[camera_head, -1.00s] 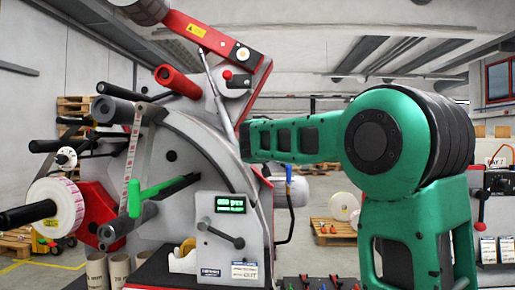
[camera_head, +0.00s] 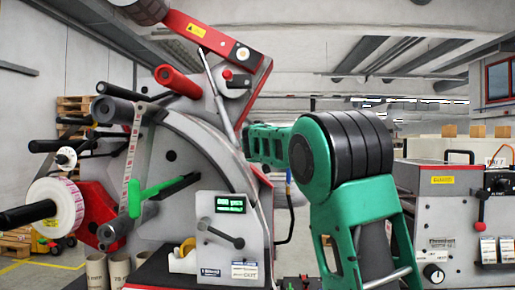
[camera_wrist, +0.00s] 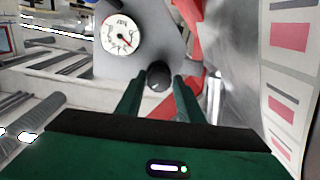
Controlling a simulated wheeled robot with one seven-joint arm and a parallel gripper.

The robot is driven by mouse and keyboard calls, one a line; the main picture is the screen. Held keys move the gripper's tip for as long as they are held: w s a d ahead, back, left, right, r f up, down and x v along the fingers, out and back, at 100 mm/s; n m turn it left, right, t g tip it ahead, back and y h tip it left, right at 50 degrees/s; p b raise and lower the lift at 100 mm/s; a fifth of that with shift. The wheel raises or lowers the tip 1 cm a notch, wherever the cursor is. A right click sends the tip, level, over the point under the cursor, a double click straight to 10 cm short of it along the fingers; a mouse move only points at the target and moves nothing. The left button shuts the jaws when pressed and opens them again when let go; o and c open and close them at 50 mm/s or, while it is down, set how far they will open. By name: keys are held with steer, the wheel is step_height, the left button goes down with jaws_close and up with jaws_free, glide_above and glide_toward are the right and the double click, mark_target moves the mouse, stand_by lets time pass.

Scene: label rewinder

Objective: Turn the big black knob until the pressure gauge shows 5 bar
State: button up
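The big black knob (camera_wrist: 159,76) is on a grey panel in the wrist view, just below and right of the round white pressure gauge (camera_wrist: 120,33). The gauge has a red mark and a needle that seems to point to the lower right; its numbers are too small to read surely. My gripper (camera_wrist: 157,79) is open, with one green finger on each side of the knob in the picture. Gaps show between the knob and the fingers, and I cannot tell whether the tips reach around it.
A red frame part (camera_wrist: 190,82) lies close to the right finger. A label strip (camera_wrist: 292,90) runs down the right of the wrist view. In the head view a grey and red control box (camera_head: 450,210) stands at right, and a label roll (camera_head: 66,205) at left.

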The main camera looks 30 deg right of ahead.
steer(key=c, duration=0.5)
steer(key=shift+a, duration=0.2)
steer(key=shift+c, duration=0.3)
steer(key=shift+d+m, duration=0.1)
steer(key=shift+m, duration=0.2)
steer(key=m, duration=1.1)
steer(key=shift+m, duration=0.3)
